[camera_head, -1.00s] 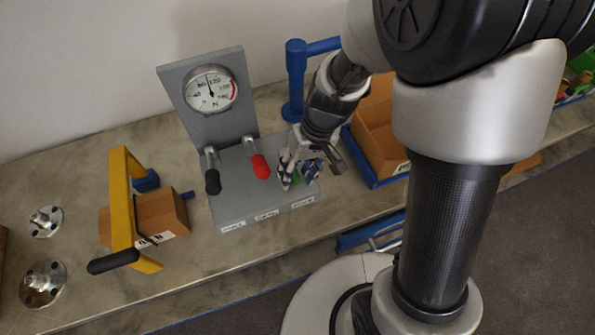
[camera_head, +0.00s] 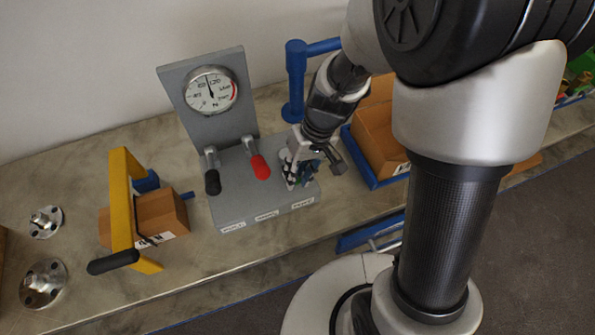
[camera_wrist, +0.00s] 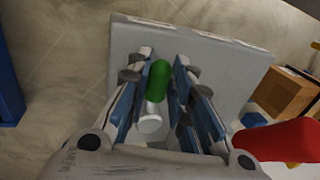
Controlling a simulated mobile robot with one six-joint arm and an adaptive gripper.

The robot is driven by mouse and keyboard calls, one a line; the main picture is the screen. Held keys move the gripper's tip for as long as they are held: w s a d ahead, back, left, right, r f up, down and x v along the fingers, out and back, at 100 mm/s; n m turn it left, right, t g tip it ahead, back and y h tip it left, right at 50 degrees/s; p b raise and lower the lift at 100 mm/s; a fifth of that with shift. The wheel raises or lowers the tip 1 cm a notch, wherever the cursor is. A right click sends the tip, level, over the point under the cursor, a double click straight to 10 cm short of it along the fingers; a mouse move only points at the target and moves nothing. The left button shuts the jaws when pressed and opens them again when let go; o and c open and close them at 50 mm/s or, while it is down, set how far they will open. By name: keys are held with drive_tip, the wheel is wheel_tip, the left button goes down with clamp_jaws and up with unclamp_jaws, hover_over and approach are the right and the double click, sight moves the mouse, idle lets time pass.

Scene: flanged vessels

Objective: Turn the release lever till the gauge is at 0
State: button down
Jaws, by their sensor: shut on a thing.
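A round gauge (camera_head: 211,90) sits on the upright grey panel; its needle points nearly straight up, well off the zero mark. Below it, the grey base (camera_head: 237,207) carries a black-handled lever (camera_head: 212,182), a red-handled lever (camera_head: 260,167) and, at the right end, a green-handled lever (camera_wrist: 158,80). My gripper (camera_head: 299,180) is at the right end of the base, its fingers either side of the green handle and shut on it. In the head view my fingers mostly hide that lever. The base's front labels are too blurred to read.
A yellow frame with a black grip (camera_head: 121,210) and a cardboard box (camera_head: 160,217) stand left of the panel. Metal flanges (camera_head: 43,284) lie farther left. A blue post (camera_head: 296,80) and a cardboard bin (camera_head: 379,140) stand close behind and right of my gripper.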

drive_tip(key=shift+w+d, duration=0.1)
drive_tip(key=d+n, duration=0.1)
drive_tip(key=w+n, duration=0.1)
drive_tip(key=n, duration=0.1)
drive_tip(key=shift+d+g+b, duration=0.3)
drive_tip(key=shift+d+g, duration=0.05)
drive_tip(key=shift+g, duration=0.05)
drive_tip(key=n, duration=0.1)
drive_tip(key=w+d+n, duration=0.1)
drive_tip(key=n+h, duration=0.1)
drive_tip(key=n, duration=0.1)
drive_tip(key=shift+w+d+g, duration=0.25)
drive_tip(key=shift+w+g, duration=0.05)
drive_tip(key=shift+g, duration=0.1)
drive_tip(key=shift+w+d+n+g+h+p, duration=0.1)
drive_tip(key=shift+w+d+n+h+p, duration=0.15)
drive_tip(key=shift+w+n+p, duration=0.75)
drive_tip(key=shift+w+d+n+g+h+p, duration=0.15)
drive_tip(key=shift+w+n+h, duration=0.3)
drive_tip(key=shift+n, duration=1.2)
drive_tip(key=shift+w+d+n+g+h+p, duration=0.1)
drive_tip(key=shift+w+d+n+h+p, duration=0.1)
drive_tip(key=shift+w+n+p, duration=0.85)
drive_tip(key=shift+s+n+b, duration=0.15)
drive_tip(key=shift+n+b, duration=0.25)
drive_tip(key=shift+b, duration=0.05)
drive_tip(key=c, duration=1.4)
unclamp_jaws()
